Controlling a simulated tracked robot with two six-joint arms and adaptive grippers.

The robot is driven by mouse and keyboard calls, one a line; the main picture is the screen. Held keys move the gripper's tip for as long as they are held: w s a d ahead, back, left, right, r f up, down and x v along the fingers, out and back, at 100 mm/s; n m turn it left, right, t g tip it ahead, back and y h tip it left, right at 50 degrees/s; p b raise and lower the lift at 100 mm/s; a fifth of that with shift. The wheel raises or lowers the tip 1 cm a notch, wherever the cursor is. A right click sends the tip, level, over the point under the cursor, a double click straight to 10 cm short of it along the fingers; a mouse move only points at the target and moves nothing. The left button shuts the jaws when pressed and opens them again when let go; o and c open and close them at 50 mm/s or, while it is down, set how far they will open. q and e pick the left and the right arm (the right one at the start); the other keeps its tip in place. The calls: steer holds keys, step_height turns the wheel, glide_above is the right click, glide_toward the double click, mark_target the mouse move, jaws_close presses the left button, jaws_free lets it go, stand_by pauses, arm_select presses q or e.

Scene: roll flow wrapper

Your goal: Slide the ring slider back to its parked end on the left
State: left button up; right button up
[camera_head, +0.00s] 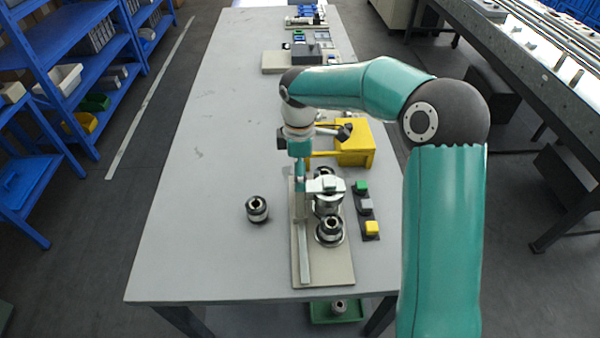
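The fixture stands on a beige base plate (341,270) near the front of the table. A pale rail (304,255) runs along the left side of the plate. A light grey-white slider piece (325,185) sits over a metal roll part at the fixture's middle; I cannot tell for certain that it is the ring slider. A second metal ring part (330,230) stands just in front of it. My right gripper (300,148) is above the far end of the rail, its fingers partly hidden and too small to read. My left gripper is not in view.
A loose metal ring part (257,209) stands left of the plate. A button strip with green, grey and yellow buttons (372,228) lies to the right. A yellow box (354,143) stands behind. The table's left side (195,200) is mostly clear.

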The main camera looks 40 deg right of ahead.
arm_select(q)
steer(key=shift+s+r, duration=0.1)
arm_select(e)
steer(key=shift+f, duration=0.95)
steer(key=shift+s, duration=0.1)
